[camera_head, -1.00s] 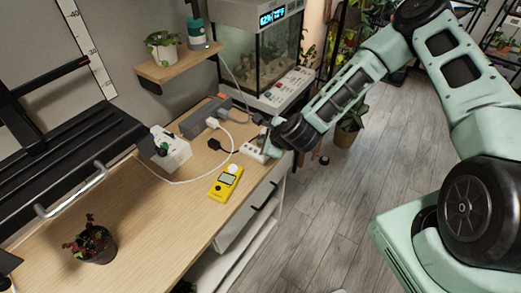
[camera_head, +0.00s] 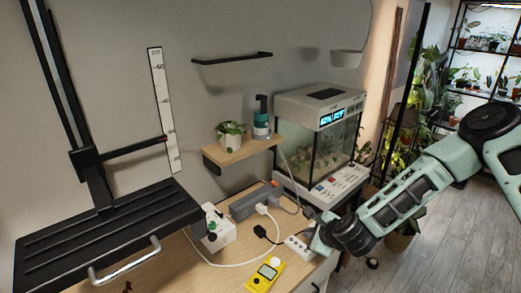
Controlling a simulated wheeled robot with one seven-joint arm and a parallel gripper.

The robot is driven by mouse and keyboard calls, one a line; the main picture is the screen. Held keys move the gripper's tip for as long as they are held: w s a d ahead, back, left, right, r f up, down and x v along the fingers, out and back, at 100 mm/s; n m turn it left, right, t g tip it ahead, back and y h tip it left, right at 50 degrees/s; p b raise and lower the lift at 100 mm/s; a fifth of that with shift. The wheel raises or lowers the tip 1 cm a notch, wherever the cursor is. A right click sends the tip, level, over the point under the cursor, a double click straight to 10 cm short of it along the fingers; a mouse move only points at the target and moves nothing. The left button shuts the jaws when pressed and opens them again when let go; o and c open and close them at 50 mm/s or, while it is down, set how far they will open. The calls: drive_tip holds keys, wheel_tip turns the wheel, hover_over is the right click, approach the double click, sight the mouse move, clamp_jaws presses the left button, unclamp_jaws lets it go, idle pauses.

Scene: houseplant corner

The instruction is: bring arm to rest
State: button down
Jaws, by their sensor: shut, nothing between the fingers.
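My arm (camera_head: 405,195) comes in from the right edge and reaches down to the left, over the right end of the wooden desk. My gripper (camera_head: 313,246) is at its lower end, small in the picture and partly hidden by the dark wrist. It is shut and holds nothing. It is beside the white power strip (camera_head: 297,246) at the desk's right edge; I cannot tell whether they touch.
A glass terrarium (camera_head: 312,150) with a control panel stands behind the gripper. A wooden shelf (camera_head: 238,153) carries a potted plant (camera_head: 230,136) and a green-topped bottle (camera_head: 261,122). A yellow meter (camera_head: 265,274) lies on the desk. Floor (camera_head: 440,225) shows at right.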

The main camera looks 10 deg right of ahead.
drive_tip(key=s+a+r+n+g+y+b, duration=0.15)
drive_tip(key=s+a+r+n+g, duration=0.45)
drive_tip(key=s+a+r+n, duration=0.85)
drive_tip(key=s+d+r+n+g+h, duration=0.1)
drive_tip(key=s+d+r+n, duration=0.1)
drive_tip(key=s+n, duration=0.3)
drive_tip(key=s+d+r+n+h, duration=0.1)
drive_tip(key=s+d+r+n, duration=0.2)
drive_tip(key=s+n, duration=0.3)
drive_tip(key=s+d+r+n+g+h+b, duration=0.1)
drive_tip(key=s+d+r+n+h, duration=0.1)
drive_tip(key=s+n, duration=0.3)
drive_tip(key=shift+s+d+r+g, duration=0.3)
drive_tip(key=shift+s+d+r, duration=0.3)
drive_tip(key=shift+s, duration=0.35)
